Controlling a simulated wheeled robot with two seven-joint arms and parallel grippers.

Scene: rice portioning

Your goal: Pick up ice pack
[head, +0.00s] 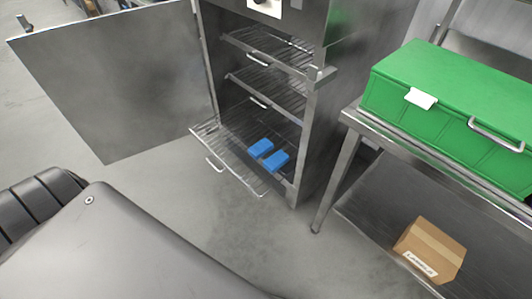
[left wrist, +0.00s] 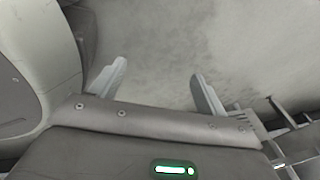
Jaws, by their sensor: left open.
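Two blue ice packs lie side by side on the lowest wire rack of the open steel cabinet in the head view. One ice pack (head: 261,148) is on the left and the other ice pack (head: 276,161) is a little nearer and to the right. My left gripper (left wrist: 155,82) shows in the left wrist view with its two fingers spread apart and nothing between them. Only bare grey floor shows beyond the fingers. Neither gripper shows in the head view, so my left gripper is apart from the ice packs.
The lowest rack (head: 207,139) is pulled out toward me. The cabinet door (head: 110,80) stands open at the left. A green box (head: 450,85) stands on a steel table at the right. A cardboard box (head: 432,250) sits on its lower shelf. Floor before the cabinet is clear.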

